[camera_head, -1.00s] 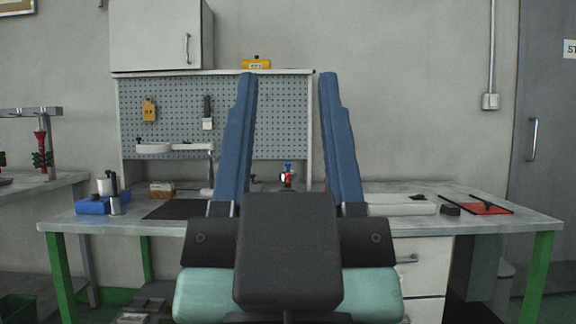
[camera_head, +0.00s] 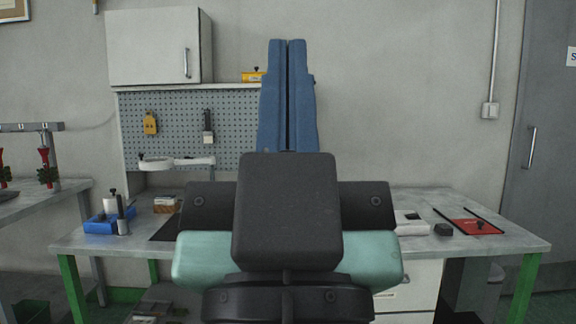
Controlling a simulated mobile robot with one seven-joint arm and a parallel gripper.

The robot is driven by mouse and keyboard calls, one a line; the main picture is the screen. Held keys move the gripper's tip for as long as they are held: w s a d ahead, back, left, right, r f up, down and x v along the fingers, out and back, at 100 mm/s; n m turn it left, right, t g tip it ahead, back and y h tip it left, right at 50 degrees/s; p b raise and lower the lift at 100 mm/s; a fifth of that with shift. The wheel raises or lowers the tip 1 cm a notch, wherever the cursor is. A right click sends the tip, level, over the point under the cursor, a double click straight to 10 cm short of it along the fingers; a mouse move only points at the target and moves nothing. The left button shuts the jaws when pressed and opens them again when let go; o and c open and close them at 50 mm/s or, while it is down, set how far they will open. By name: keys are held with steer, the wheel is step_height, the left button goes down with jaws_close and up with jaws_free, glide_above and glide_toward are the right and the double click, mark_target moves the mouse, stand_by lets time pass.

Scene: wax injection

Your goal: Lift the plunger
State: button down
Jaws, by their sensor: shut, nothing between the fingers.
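My gripper (camera_head: 287,48) stands in the middle of the view with its two blue fingers together, pointing up in the picture. It is shut and empty, in front of the workbench (camera_head: 85,239). I cannot make out a plunger for certain. The small red, white and blue item that stood mid-bench earlier is hidden behind my gripper and wrist.
A blue tray (camera_head: 100,227) with dark and pale cylinders is at the bench's left. A red mat (camera_head: 478,227) lies at the right, near a small black item (camera_head: 443,229). A side bench (camera_head: 40,194) stands left.

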step_height(320, 180, up, 24)
steer(key=p, duration=2.1)
steer(key=shift+f, duration=0.25)
